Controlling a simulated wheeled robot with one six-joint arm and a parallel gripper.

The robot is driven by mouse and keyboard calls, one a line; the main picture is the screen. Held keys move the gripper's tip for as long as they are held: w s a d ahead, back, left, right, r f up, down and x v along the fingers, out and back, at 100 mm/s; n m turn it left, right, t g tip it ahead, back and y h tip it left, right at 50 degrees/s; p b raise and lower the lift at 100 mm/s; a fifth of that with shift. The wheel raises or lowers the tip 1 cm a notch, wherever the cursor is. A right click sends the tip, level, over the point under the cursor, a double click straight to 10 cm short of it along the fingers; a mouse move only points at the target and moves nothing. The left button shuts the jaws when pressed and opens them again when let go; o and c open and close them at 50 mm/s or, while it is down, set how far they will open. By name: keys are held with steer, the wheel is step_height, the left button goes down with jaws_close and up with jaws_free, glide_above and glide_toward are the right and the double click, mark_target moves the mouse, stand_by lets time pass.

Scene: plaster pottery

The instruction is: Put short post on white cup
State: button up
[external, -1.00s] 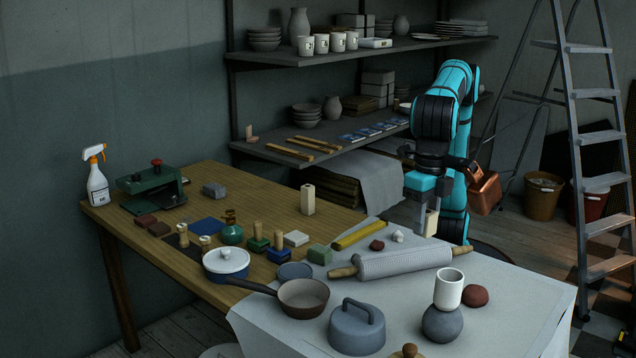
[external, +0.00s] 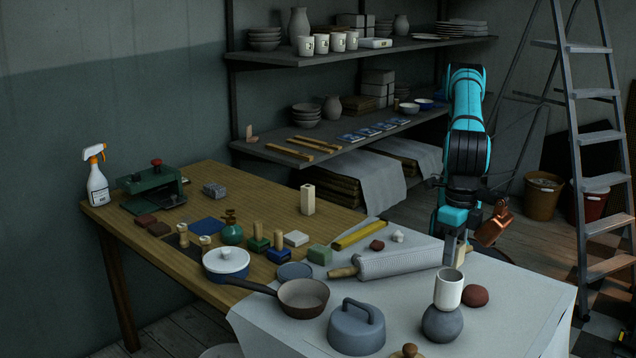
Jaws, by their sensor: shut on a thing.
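The white cup (external: 449,291) stands upright on a round dark grey thing (external: 441,325) on the cloth-covered end of the table. My gripper (external: 455,250) points down just behind and above the cup in the picture. It is shut on the short post (external: 461,254), a pale cream block of which only a small part shows between the fingers. The post appears upright. The cup's rim is close to the post's lower end in the picture; I cannot tell whether they touch.
A grey rolling pin (external: 405,262) lies left of the cup, and a reddish-brown lump (external: 475,295) lies to its right. A grey lidded weight (external: 356,327) and a pan (external: 303,298) stand to the left. A taller cream post (external: 308,199) stands on bare wood.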

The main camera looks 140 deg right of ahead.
steer(key=shift+f, duration=1.35)
steer(key=shift+f, duration=0.15)
steer(key=o, duration=1)
step_height(320, 180, up, 12)
steer(key=shift+r, duration=0.2)
